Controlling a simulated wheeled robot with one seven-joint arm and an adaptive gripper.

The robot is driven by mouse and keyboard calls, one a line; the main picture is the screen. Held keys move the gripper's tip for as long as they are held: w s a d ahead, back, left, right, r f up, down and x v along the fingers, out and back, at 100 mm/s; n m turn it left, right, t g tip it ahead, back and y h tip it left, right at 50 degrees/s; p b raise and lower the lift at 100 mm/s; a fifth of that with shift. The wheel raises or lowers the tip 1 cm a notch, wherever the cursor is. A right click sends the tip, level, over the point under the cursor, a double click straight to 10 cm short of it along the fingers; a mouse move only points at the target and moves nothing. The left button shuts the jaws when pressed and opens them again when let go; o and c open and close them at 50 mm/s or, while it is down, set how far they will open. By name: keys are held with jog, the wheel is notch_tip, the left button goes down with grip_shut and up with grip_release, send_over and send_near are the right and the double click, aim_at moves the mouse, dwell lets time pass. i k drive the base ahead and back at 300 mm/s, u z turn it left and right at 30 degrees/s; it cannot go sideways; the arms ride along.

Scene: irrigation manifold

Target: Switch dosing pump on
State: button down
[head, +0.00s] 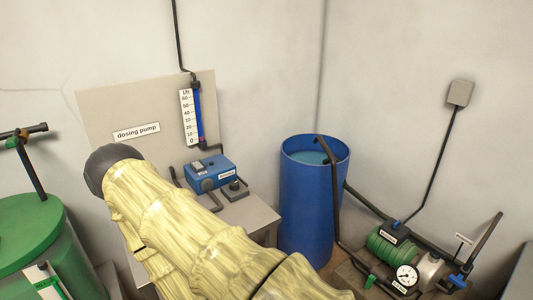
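The dosing pump is a blue box (208,173) on a grey stand (256,214), below a backboard (105,108) with a "dosing pump" label (136,131). A small light panel shows on its top, with a dark round part on its front. A small dark unit with a knob (234,188) sits at its right front; I cannot read its position. My arm, in a pale yellow cover, crosses the lower middle, left of and in front of the pump, and hides part of the stand. My gripper does not show.
A level gauge (191,117) hangs above the pump. A blue barrel (305,215) stands right of the stand. A green tank (30,235) is at left. A green motor pump (387,247) with a pressure dial (407,275) and pipes is at lower right.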

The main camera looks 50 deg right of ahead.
aim_at(198, 165)
jog(key=z, duration=1.2)
